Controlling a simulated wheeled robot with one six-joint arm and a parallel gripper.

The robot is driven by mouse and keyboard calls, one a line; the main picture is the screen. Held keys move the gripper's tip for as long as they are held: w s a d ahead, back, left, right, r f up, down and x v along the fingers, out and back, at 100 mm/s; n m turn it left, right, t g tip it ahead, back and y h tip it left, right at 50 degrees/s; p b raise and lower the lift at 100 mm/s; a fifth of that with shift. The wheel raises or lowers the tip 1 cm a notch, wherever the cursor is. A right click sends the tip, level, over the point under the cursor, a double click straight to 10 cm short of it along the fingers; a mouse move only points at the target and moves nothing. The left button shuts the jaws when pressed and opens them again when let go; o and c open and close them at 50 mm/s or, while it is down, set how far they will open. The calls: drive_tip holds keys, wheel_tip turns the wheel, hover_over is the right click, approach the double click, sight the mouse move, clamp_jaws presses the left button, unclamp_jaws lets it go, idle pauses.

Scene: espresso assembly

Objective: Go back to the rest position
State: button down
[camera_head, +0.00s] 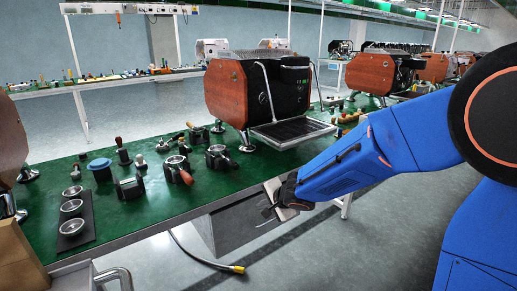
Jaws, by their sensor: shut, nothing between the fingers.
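My gripper (273,203) is at the end of my blue arm, beside the front edge of the green table (140,207). It is small and partly hidden by the arm's last link. It looks shut and I see nothing held in it. An espresso machine (228,95) with reddish-brown side panels stands on the table, behind and above my gripper. Its drip tray (292,132) faces the table's front edge. A portafilter (178,169) with a wooden handle lies left of the machine, apart from my gripper.
Tampers, dark holders and a blue-topped pot (99,168) stand at the table's left. Metal cups sit on a dark mat (88,209). A grey box (238,222) hangs under the table edge. A hose with a yellow end (237,268) hangs low. The floor at front is clear.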

drive_tip(key=s+d+r+n+h, duration=0.1)
drive_tip(key=s+d+r+h, duration=0.2)
drive_tip(key=d, duration=0.5)
drive_tip(key=s+d+r+n+h, duration=0.1)
drive_tip(key=s+d+r, duration=0.35)
drive_tip(key=d, duration=0.35)
drive_tip(key=s+d+r+n+h, duration=0.2)
drive_tip(key=s+d, duration=0.3)
drive_tip(key=d, duration=0.2)
drive_tip(key=s+d+n+g, duration=0.1)
drive_tip(key=s+d+n, duration=0.1)
drive_tip(key=s, duration=0.9)
drive_tip(key=s+d+n+g+y, duration=0.1)
drive_tip(key=s+n, duration=0.3)
drive_tip(key=s, duration=0.8)
drive_tip(key=shift+s+d+f+n+g, duration=0.25)
drive_tip(key=shift+d+f+n+g, duration=0.1)
drive_tip(key=shift+d+g, duration=0.35)
